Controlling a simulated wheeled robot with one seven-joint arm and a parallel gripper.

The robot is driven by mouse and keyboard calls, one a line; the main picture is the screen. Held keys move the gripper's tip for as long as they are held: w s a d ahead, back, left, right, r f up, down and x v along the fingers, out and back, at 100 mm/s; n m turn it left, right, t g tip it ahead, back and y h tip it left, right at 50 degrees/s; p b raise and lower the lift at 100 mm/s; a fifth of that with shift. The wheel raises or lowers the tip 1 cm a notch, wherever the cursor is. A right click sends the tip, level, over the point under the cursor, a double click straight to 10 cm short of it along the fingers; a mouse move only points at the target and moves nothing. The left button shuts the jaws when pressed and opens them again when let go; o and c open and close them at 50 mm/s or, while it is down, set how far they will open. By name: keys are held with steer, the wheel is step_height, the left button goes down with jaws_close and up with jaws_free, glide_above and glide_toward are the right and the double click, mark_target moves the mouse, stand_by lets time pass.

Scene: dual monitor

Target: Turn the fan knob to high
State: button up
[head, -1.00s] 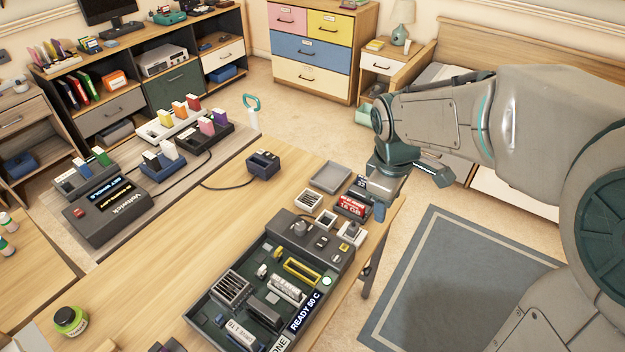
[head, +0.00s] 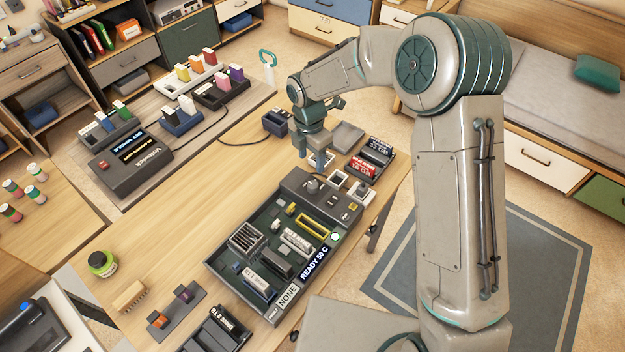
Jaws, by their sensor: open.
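A round grey knob (head: 313,186), which looks like the fan knob, sits on the dark control panel (head: 293,183) at the far end of the open case. Its pointer and any setting marks are too small to read. My gripper (head: 314,155) points down, open, above and beyond the knob, over the small white-framed parts behind the panel. It appears apart from the knob, with nothing visible between its fingers. The fingers hide part of the pieces under them.
The open case (head: 222,270) holds several parts and a display reading "READY 50 C" (head: 314,263). A red-labelled block (head: 363,166) and a grey tray (head: 347,136) lie right of my gripper. A dark blue box (head: 277,122) stands left.

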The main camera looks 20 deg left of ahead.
mark_target(312, 184)
steer(key=f, duration=0.5)
steer(key=f+p, duration=0.1)
steer(key=f, duration=0.4)
steer(key=shift+s+d+f+p, duration=0.15)
steer(key=shift+d+f+p, duration=0.05)
steer(key=shift+f+p, duration=0.1)
steer(key=c, duration=1)
